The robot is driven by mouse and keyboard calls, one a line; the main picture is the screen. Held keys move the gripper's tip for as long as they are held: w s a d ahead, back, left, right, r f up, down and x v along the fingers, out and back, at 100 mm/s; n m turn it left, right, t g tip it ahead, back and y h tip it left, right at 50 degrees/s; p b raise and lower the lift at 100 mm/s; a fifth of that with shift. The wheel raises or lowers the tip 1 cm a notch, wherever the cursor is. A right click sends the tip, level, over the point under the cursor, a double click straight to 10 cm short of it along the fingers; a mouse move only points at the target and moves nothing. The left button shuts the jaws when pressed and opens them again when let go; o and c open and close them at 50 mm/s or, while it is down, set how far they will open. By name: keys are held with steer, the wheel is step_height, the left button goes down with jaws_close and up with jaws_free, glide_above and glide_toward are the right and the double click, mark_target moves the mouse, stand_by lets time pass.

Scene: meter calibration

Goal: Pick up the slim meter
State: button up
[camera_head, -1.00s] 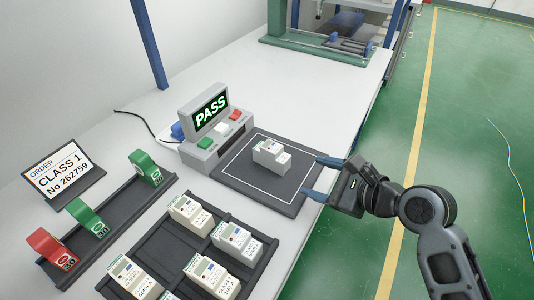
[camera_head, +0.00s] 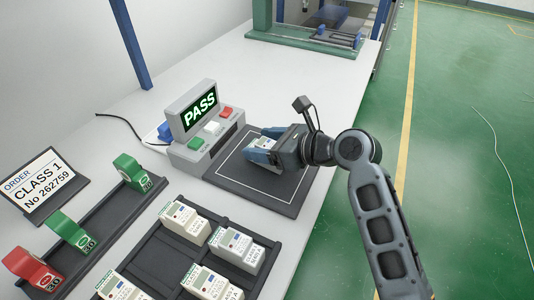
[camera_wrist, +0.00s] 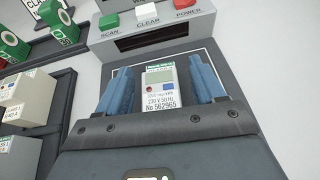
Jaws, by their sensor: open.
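The slim meter (camera_head: 264,143) is a narrow white block on the dark test mat (camera_head: 229,184), partly hidden by my gripper in the head view. In the wrist view the slim meter (camera_wrist: 163,88) shows its printed face, with a small display and "No 562965". My gripper (camera_head: 272,147) is over the mat, and in the wrist view its blue fingers (camera_wrist: 163,86) stand open, one on each side of the meter. A gap shows between each finger and the meter's face. Whether the fingers reach down beside its body is hard to tell.
The tester (camera_head: 206,125) behind the mat reads PASS and has green, white and red buttons. A dark tray (camera_head: 158,254) of several wider meters lies front left. A rack (camera_head: 110,224) with green and red tags and an order sign (camera_head: 43,181) stand further left.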

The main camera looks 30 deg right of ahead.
steer(key=shift+w+a+f, duration=0.15)
steer(key=shift+w+a, duration=0.05)
steer(key=shift+w, duration=0.15)
steer(key=c, duration=1)
steer(key=shift+c, duration=0.6)
